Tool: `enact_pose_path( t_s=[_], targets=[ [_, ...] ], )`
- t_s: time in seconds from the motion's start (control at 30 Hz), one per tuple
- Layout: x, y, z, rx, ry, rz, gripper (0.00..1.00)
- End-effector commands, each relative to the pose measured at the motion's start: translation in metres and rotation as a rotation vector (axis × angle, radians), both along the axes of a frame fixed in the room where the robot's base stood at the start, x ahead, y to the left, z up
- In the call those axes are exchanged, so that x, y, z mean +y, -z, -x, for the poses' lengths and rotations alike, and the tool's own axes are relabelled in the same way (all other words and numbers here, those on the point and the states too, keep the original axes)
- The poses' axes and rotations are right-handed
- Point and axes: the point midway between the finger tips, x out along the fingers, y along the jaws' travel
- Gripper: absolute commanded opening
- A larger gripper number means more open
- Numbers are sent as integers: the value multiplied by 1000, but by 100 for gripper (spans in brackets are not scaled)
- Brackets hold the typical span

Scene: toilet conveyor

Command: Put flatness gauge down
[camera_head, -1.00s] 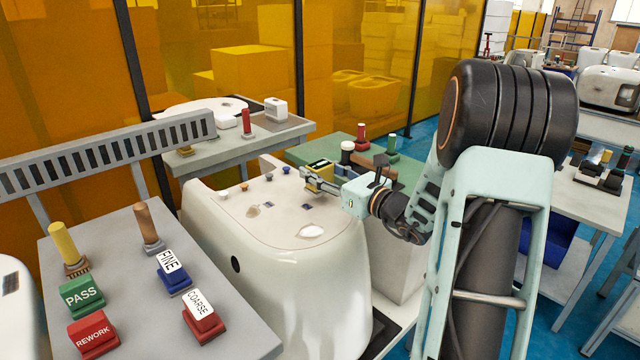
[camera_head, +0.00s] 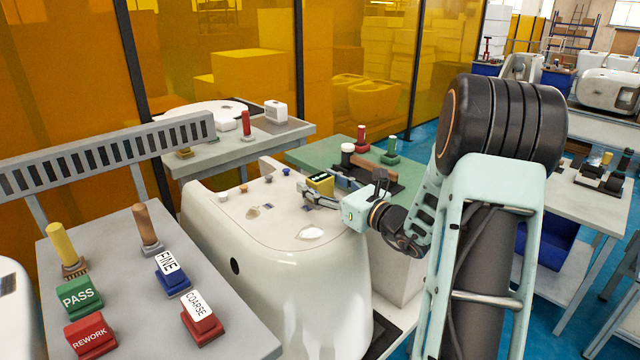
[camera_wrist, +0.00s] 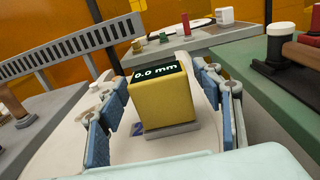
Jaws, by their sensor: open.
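The flatness gauge is a yellow block with a dark display reading "0.0 mm" (camera_wrist: 160,104) and a grey base. It stands upright on the white ceramic toilet body (camera_head: 275,262), near its far right edge in the head view, where the gauge (camera_head: 320,184) looks small. My gripper (camera_wrist: 166,104) is open, with one blue-padded finger on each side of the gauge. Gaps show between the pads and the block. The underside of the gauge is hidden.
A green table (camera_head: 318,152) with red and green handled tools stands behind the toilet. A grey bench (camera_head: 120,262) at left holds PASS, REWORK, FINE and COARSE stamps. Small coloured knobs (camera_head: 287,171) sit along the toilet's far edge.

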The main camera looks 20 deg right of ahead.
Motion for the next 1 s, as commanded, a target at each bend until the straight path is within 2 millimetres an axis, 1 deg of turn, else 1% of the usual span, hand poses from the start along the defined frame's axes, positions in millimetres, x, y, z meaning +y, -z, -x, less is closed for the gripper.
enact_pose_path(
  t_s=[0.07,0.17,0.4,0.6,0.7,0.8,1.0],
  targets=[
    [-1,-4,1,0,1,0,60],
    [-7,-3,15,1,4,0,60],
    [-28,-4,64,2,5,0,60],
    [-40,-3,96,1,3,0,60],
    [-44,-3,106,0,2,1,60],
    [-45,-3,110,0,1,0,60],
    [-45,-2,111,0,0,0,60]
  ],
)
